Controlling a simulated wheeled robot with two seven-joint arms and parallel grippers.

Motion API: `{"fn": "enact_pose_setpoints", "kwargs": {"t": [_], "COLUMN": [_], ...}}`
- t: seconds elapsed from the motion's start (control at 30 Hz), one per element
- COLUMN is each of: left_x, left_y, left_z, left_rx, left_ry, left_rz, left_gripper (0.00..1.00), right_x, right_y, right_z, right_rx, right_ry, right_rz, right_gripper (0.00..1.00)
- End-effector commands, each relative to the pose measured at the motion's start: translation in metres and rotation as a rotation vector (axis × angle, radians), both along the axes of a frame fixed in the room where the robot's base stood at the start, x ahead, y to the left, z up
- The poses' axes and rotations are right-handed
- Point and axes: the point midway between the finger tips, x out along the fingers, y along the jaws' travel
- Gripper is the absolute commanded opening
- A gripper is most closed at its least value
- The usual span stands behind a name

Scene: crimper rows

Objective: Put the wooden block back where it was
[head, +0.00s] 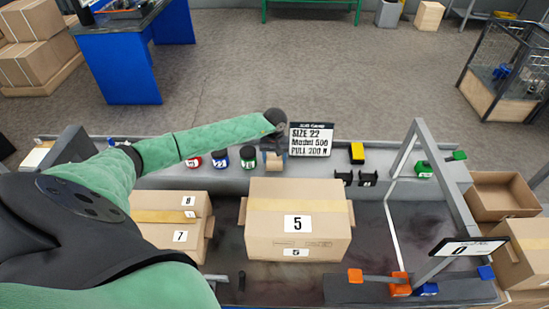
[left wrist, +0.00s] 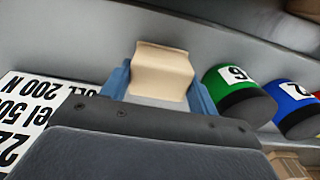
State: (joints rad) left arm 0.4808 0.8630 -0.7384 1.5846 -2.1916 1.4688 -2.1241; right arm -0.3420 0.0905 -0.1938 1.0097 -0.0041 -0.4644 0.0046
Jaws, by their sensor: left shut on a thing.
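The wooden block (head: 274,162) is small and tan, at the back grey ledge in the head view. My left gripper (head: 274,154) reaches in from the left and is shut on it. In the left wrist view the block (left wrist: 163,70) sits between the two blue fingers of the left gripper (left wrist: 160,88). A grey surface lies just behind the block; I cannot tell whether the block touches it. My right gripper is in neither view.
Red (head: 193,161), blue (head: 220,157) and green (head: 248,156) labelled pots stand left of the block. A sign reading SIZE 22 (head: 311,139) stands close on its right. A carton marked 5 (head: 298,200) is in front.

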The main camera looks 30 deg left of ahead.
Motion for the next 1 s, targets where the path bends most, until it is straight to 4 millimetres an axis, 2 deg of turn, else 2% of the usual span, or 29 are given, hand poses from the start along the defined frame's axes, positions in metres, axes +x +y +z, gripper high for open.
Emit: {"fn": "enact_pose_setpoints", "kwargs": {"t": [0.1,0.13,0.23,0.73,0.87,0.97,1.0], "left_x": [0.000,0.000,0.000,0.000,0.001,0.000,0.001], "left_y": [0.000,0.000,0.000,0.000,0.000,0.001,0.001], "left_z": [-0.001,-0.001,-0.001,0.003,0.007,0.014,0.017], "left_rx": [0.000,0.000,0.000,0.000,0.000,0.001,0.002], "left_ry": [0.000,0.000,0.000,0.000,-0.001,0.000,-0.001], "left_rz": [0.000,0.000,0.000,0.000,-0.001,-0.001,-0.001], "left_gripper": [0.42,0.62,0.81,0.82,0.82,0.82,0.82], "right_x": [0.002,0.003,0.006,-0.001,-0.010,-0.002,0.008], "right_y": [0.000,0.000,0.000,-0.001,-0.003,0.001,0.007], "right_z": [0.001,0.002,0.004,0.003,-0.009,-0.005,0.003], "right_rx": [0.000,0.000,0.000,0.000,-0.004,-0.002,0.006], "right_ry": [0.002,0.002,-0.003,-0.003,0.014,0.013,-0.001], "right_rz": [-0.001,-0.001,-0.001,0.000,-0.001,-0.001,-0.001], "right_gripper": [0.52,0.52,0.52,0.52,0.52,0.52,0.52]}}
